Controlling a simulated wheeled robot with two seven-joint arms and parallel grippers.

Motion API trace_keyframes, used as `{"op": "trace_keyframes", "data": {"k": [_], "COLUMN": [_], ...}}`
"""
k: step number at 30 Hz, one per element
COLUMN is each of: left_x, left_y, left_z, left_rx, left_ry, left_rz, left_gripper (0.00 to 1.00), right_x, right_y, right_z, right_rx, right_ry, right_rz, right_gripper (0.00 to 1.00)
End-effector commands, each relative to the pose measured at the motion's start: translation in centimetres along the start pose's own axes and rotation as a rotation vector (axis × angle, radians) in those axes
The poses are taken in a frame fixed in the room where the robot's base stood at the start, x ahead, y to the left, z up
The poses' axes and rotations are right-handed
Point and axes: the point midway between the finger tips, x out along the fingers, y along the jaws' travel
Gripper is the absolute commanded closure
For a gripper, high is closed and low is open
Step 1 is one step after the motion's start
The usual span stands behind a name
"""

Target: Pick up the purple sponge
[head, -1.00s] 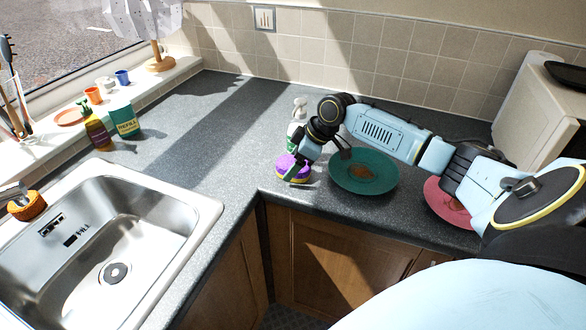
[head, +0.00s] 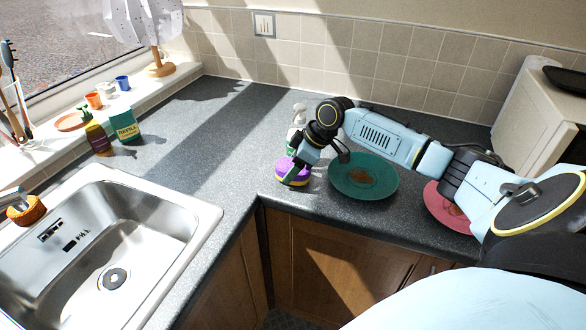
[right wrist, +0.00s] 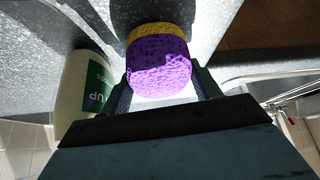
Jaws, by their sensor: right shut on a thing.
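The purple sponge (head: 290,168) has a yellow layer. It is at the worktop's front edge near the inner corner, left of a green plate. My right gripper (head: 297,166) reaches down to it from above and behind. In the right wrist view the sponge (right wrist: 158,66) sits between the two fingers of my right gripper (right wrist: 164,82), which is shut on it. I cannot tell clearly whether the sponge still touches the worktop. My left gripper is not in view.
A white spray bottle (head: 299,113) with a green label (right wrist: 97,86) stands close behind the gripper. The green plate (head: 375,186) and a pink plate (head: 437,204) lie to the right. The sink (head: 208,210) is at left. The worktop between is clear.

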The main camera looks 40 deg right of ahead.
Motion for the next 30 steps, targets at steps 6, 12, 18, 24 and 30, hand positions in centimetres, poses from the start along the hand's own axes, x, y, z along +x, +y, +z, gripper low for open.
{"op": "trace_keyframes", "data": {"k": [6,12,18,24,30], "left_x": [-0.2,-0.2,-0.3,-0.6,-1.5], "left_y": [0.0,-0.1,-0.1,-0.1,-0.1], "left_z": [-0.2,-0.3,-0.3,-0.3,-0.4], "left_rx": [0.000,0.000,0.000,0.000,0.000], "left_ry": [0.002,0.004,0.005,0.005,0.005], "left_rz": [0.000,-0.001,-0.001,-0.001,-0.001], "left_gripper": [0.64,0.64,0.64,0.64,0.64], "right_x": [-2.6,-3.6,-4.9,-5.8,-6.7], "right_y": [-0.2,-2.6,-5.3,-7.1,-8.5], "right_z": [-1.2,1.3,3.5,5.0,6.3], "right_rx": [-0.002,-0.002,-0.003,-0.001,0.001], "right_ry": [-0.002,-0.007,-0.008,-0.008,-0.008], "right_rz": [0.001,0.000,-0.002,-0.002,-0.001], "right_gripper": [0.59,0.59,0.60,0.60,0.60]}}
